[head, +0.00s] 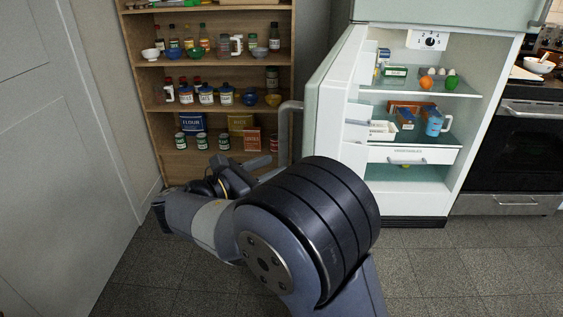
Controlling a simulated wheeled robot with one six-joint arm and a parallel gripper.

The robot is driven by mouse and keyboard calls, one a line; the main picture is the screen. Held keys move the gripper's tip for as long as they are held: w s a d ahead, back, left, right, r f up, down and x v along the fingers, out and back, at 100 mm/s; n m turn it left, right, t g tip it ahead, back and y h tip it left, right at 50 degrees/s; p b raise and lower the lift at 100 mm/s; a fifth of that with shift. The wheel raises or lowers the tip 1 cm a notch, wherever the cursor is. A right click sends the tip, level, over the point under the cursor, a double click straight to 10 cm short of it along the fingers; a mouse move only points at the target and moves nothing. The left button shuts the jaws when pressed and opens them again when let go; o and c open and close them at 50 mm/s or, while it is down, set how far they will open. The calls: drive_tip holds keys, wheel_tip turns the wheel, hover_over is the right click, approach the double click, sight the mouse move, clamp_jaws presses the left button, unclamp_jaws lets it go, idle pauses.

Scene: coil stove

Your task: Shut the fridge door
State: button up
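The fridge (494,32) stands at the right of centre with its lower compartment open. Its pale green door (327,88) is swung out to the left, showing its inner shelves, and a curved grey handle (284,130) sits on its outer left side. My gripper (262,168) is left of the door, low in front of the pantry shelves and near the lower end of the handle. My arm hides part of it, so I cannot tell its opening or whether it touches the door.
Wooden shelves (212,61) with jars, bowls and boxes stand behind my gripper. The fridge holds food on shelves above a white drawer (406,155). A black oven (517,150) is right of the fridge. A grey wall panel (50,150) is at left. Tiled floor (460,260) is clear at right.

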sight(280, 163)
drive_tip(key=shift+x, duration=2.25)
clamp_jaws()
